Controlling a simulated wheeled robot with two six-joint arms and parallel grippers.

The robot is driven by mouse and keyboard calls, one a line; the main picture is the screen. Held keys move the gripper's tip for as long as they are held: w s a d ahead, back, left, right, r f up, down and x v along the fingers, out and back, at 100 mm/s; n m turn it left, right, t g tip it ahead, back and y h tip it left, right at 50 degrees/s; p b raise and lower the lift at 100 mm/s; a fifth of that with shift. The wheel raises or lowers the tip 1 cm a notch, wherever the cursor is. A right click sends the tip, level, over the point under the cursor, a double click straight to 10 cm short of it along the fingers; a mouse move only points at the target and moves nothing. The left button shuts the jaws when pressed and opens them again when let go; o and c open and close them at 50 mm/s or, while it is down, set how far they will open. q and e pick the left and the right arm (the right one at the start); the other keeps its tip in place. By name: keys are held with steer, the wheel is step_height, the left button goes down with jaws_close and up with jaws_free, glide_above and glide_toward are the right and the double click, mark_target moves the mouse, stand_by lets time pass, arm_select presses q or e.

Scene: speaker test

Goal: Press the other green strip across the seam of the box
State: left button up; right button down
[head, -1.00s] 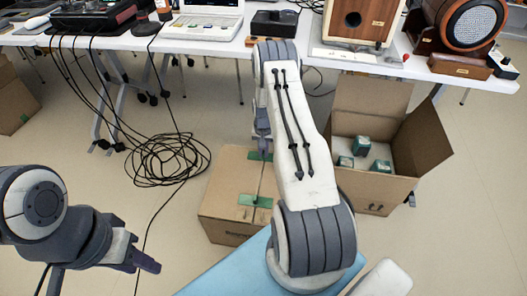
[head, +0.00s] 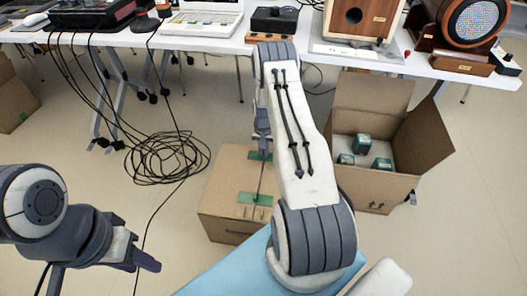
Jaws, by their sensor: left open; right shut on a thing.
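The closed cardboard box (head: 222,190) stands on the floor in the middle, partly hidden by my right arm. One green strip (head: 250,198) lies across the seam near the front edge of its top. The other green strip (head: 254,155) is at the far part of the top, at the fingertips of my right gripper (head: 263,151). That gripper points down and is shut on this strip; whether the strip touches the cardboard is hard to tell. My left gripper (head: 146,262) is open and empty, low at the left, apart from the box.
An open carton (head: 375,190) with several small green-topped boxes stands right of my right arm. A coil of black cable (head: 165,157) lies on the floor to the left. The white table (head: 215,43) with electronics and speakers runs along the back. A light blue surface (head: 225,272) is in front.

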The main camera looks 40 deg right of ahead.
steer(key=shift+f+b, duration=1.4)
steer(key=shift+f, duration=0.65)
steer(key=c, duration=0.8)
jaws_free()
steer(key=shift+c, duration=0.2)
steer(key=shift+r, duration=0.15)
steer(key=shift+r+p, duration=3.25)
steer(key=shift+r, duration=0.7)
